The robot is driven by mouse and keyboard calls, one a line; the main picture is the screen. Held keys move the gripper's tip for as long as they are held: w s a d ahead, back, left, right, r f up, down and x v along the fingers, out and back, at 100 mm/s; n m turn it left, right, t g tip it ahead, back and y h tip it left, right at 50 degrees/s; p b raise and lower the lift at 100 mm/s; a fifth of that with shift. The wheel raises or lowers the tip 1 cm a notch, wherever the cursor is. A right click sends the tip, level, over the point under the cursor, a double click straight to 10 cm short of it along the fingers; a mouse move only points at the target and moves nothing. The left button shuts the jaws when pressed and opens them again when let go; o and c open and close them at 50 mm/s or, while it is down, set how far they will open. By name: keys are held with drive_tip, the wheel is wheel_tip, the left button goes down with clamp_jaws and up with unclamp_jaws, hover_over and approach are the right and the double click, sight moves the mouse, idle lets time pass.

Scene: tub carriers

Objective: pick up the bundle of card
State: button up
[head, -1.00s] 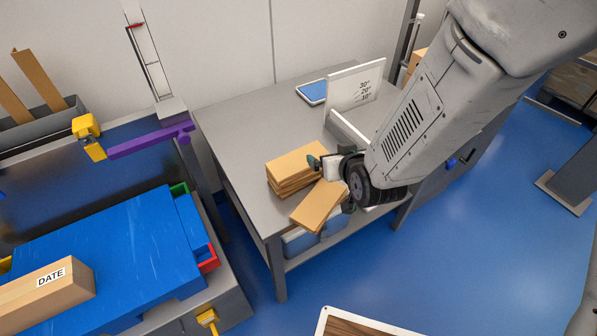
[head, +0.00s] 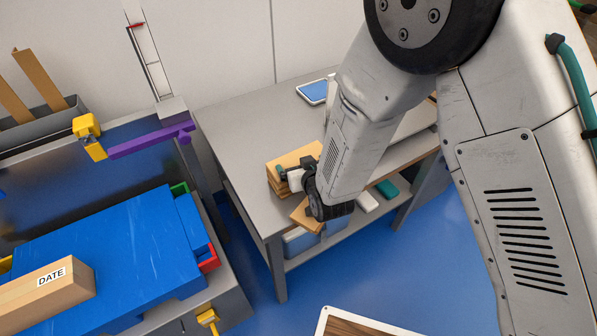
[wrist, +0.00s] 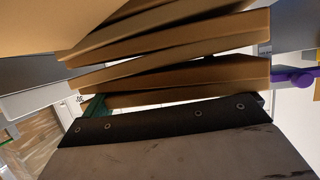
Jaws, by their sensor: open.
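The bundle of card, a stack of flat tan pieces (head: 300,155), lies on the grey table near its front left. Another tan piece (head: 300,213) lies in front of it, partly hidden by my wrist. My gripper (head: 287,178) is open at the near side of the stack, with a green-tipped finger beside it. In the wrist view, several stacked card layers (wrist: 180,72) fill the middle at slightly different angles, close ahead of my gripper (wrist: 180,102). A green fingertip shows at the left. I cannot tell whether the fingers touch the card.
The grey table (head: 232,130) holds a blue-screened tablet (head: 312,91) at the back. Blue bins (head: 300,240) sit below. The table's left part is clear.

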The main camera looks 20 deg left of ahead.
drive_tip(key=shift+w, duration=0.1)
drive_tip(key=shift+c, duration=0.4)
drive_tip(key=c, duration=1)
drive_tip(key=shift+c, duration=0.2)
